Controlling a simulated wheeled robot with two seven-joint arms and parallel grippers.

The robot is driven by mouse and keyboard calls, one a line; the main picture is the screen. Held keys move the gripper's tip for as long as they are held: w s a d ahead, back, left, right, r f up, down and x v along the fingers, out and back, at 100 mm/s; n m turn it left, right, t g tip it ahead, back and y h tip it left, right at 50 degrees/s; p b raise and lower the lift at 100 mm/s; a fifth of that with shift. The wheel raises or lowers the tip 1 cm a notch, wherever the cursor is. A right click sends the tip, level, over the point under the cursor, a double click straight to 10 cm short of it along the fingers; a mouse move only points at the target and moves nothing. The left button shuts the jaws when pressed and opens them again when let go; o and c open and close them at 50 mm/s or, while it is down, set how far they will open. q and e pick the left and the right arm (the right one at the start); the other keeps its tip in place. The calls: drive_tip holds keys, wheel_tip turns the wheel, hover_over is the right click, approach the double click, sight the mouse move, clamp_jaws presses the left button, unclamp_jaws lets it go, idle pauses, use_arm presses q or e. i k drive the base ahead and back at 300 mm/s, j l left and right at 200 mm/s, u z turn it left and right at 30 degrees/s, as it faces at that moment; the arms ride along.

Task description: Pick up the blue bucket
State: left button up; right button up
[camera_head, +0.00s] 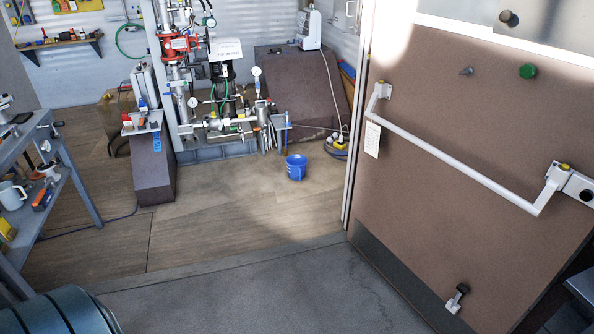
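The blue bucket (296,168) is small and stands upright on the wooden floor, in the middle of the view beyond the doorway. It is just in front of the valve and pipe rig and left of the door frame. Nothing covers it, and no gripper is near it. Neither of my grippers shows in this view.
An open brown door (480,150) with a white push bar (460,165) fills the right. A metal shelf rack (75,185) stands at the left, a teal ribbed object (62,312) at the bottom left. The pipe rig (225,125) stands behind. The floor (225,215) between is clear.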

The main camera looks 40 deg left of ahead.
sight(297, 170)
drive_tip(key=i+j, duration=0.25)
drive_tip(key=j, duration=0.2)
drive_tip(key=i+j, duration=0.25)
drive_tip(key=j, duration=0.25)
drive_tip(key=i+j, duration=0.25)
drive_tip(key=j, duration=0.2)
drive_tip(key=i+j, duration=0.25)
drive_tip(key=j, duration=0.25)
drive_tip(key=i+j, duration=0.25)
drive_tip(key=j, duration=0.2)
drive_tip(key=i+j, duration=0.25)
drive_tip(key=j, duration=0.25)
drive_tip(key=i+j, duration=0.2)
drive_tip(key=j, duration=0.25)
drive_tip(key=i+j, duration=0.25)
drive_tip(key=j, duration=0.25)
drive_tip(key=i+j, duration=0.3)
drive_tip(key=j, duration=0.15)
drive_tip(key=i+j, duration=0.6)
drive_tip(key=j, duration=0.25)
drive_tip(key=i+j+z, duration=0.1)
drive_tip(key=i+j, duration=0.25)
drive_tip(key=j, duration=0.1)
